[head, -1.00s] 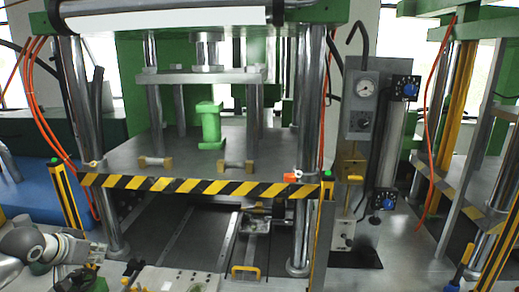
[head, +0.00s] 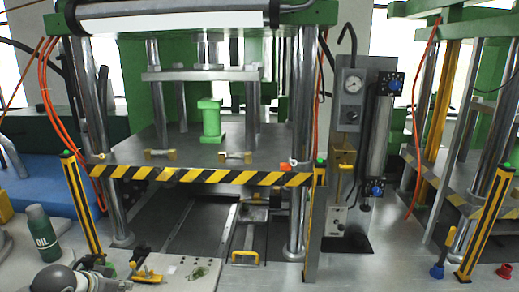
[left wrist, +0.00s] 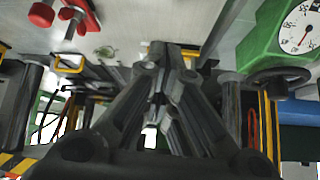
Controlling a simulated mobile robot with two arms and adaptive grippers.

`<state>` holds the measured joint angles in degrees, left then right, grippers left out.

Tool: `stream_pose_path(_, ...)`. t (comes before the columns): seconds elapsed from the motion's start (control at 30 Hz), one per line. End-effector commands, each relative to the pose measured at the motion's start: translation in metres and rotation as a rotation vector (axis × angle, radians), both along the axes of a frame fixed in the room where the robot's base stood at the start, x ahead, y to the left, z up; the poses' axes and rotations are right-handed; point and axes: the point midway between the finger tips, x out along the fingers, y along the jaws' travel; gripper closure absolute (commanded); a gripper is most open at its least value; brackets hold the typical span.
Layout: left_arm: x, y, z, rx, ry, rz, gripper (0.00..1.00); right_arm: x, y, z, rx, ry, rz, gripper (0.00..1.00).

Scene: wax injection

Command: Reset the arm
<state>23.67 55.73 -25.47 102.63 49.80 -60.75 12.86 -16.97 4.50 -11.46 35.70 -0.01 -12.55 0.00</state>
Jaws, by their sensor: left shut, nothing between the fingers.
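My left gripper (left wrist: 170,62) fills the middle of the left wrist view, with its two dark fingers drawn together and nothing between them. My right arm and gripper are in neither view.
The press stands ahead, with a striped yellow-black bar (head: 205,175) across its front and a green spool-shaped part (head: 210,119) on its bed. A green oil bottle (head: 41,228) stands at left. A yellow-handled clamp (head: 147,272) sits near my arm. A gauge panel (head: 350,100) stands right.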

Motion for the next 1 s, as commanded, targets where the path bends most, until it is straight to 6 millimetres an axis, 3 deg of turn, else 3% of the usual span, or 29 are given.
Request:
stream_pose_path(0.17, -0.038, -0.053, -0.045, 0.01, 0.057, -0.084, 1.0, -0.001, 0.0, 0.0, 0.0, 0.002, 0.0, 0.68)
stream_pose_path(0.27, -0.07, -0.088, -0.071, 0.016, 0.09, -0.133, 1.0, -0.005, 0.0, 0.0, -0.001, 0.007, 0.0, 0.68)
stream_pose_path(0.4, -0.124, -0.131, -0.098, 0.02, 0.134, -0.168, 1.0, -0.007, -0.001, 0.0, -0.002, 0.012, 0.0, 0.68)
stream_pose_path(0.5, -0.164, -0.151, -0.109, 0.02, 0.164, -0.162, 1.0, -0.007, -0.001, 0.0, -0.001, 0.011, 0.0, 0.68)
stream_pose_path(0.7, -0.231, -0.164, -0.116, 0.03, 0.233, -0.091, 1.0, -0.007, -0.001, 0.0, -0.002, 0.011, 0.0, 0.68)
stream_pose_path(1.0, -0.301, -0.153, -0.113, 0.057, 0.335, 0.04, 1.0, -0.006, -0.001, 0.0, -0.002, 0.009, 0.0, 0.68)
